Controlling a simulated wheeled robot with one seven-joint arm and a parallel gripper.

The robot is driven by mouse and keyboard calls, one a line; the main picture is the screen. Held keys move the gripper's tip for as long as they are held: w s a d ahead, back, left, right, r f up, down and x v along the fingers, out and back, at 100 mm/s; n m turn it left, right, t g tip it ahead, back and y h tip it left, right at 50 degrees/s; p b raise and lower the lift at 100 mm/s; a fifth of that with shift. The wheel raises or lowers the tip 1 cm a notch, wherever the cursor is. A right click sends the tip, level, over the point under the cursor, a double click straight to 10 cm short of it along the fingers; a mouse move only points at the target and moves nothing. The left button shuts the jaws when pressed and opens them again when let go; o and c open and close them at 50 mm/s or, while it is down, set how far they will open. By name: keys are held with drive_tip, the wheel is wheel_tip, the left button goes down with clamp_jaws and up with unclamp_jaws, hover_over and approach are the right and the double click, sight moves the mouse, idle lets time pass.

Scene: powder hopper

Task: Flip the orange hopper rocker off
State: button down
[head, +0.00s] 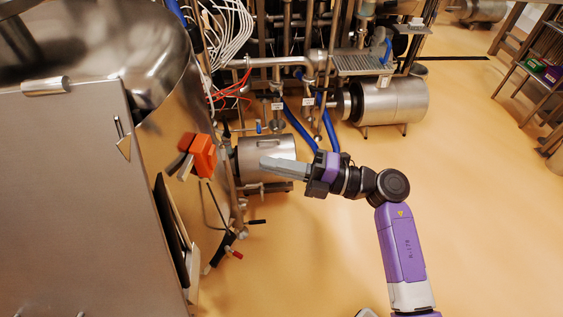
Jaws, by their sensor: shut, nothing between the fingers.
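The orange hopper rocker (200,155) is mounted on the side of the steel hopper (165,120), left of centre in the head view. A dark and grey lever part (178,163) sticks out from its left side. I cannot tell from this view which position the rocker is in. My gripper (264,164) reaches in from the right, pointing left. Its fingers are shut and empty. In the picture its tips are a short way right of the orange rocker, with a gap between; the depth between them is unclear.
A steel cabinet (65,200) fills the left side. A small steel cylinder (268,148) lies behind my gripper, and a larger motor (390,102) stands farther back. Pipes, blue hoses and white cables crowd the back. Valve handles (236,254) protrude below the rocker. The floor (480,200) at right is clear.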

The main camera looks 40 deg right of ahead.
sight(215, 152)
drive_tip(key=p+x, duration=0.1)
drive_tip(key=x, duration=0.8)
drive_tip(key=shift+w+a, duration=0.1)
drive_tip(key=shift+w, duration=0.1)
drive_tip(key=shift+r+p, duration=0.1)
drive_tip(key=shift+p, duration=0.3)
drive_tip(key=shift+w+a+r, duration=0.15)
